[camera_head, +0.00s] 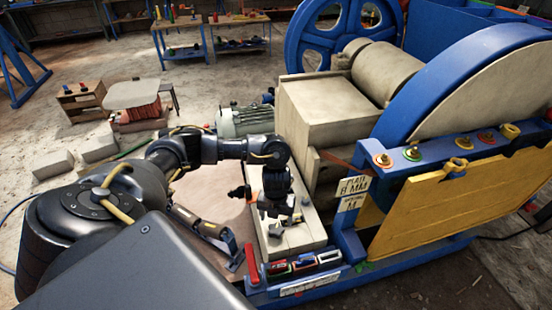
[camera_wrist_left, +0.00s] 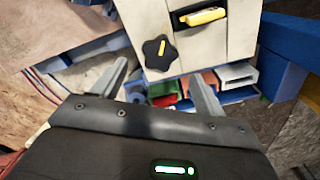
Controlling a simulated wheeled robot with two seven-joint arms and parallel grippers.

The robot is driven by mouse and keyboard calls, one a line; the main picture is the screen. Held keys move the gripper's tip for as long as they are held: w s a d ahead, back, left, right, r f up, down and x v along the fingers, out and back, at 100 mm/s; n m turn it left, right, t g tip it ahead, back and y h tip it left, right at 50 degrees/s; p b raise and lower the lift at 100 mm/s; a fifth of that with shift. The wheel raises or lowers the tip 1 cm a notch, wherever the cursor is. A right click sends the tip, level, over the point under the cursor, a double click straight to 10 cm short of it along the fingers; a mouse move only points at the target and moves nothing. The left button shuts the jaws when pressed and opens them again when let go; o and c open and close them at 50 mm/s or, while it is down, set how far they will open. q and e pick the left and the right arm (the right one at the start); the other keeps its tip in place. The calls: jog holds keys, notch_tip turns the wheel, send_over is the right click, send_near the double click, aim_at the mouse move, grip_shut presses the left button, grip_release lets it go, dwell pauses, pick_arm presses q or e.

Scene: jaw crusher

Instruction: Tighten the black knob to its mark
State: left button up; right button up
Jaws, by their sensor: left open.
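The black knob (camera_wrist_left: 160,52), star-shaped with a yellow line on its face, sits on a beige panel (camera_wrist_left: 215,50) in the left wrist view. I cannot make out a separate mark on the panel. My left gripper (camera_wrist_left: 159,72) is open, its two grey fingers apart and pointing towards the panel, with the knob beyond and between their tips. Nothing shows between the fingers. In the head view my left gripper (camera_head: 276,210) hangs over the beige block (camera_head: 300,238) at the crusher's foot. My right gripper is not in view.
A yellow handle (camera_wrist_left: 203,16) sits in a dark slot near the knob. A row of coloured pieces (camera_head: 302,264) lies on the blue frame (camera_head: 318,284). The crusher body (camera_head: 325,110) rises close behind my left arm. A yellow panel (camera_head: 440,205) stands at right.

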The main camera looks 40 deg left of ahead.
aim_at(276, 229)
pick_arm(q)
jog(key=shift+r+p, duration=0.45)
jog(key=shift+r, duration=1.95)
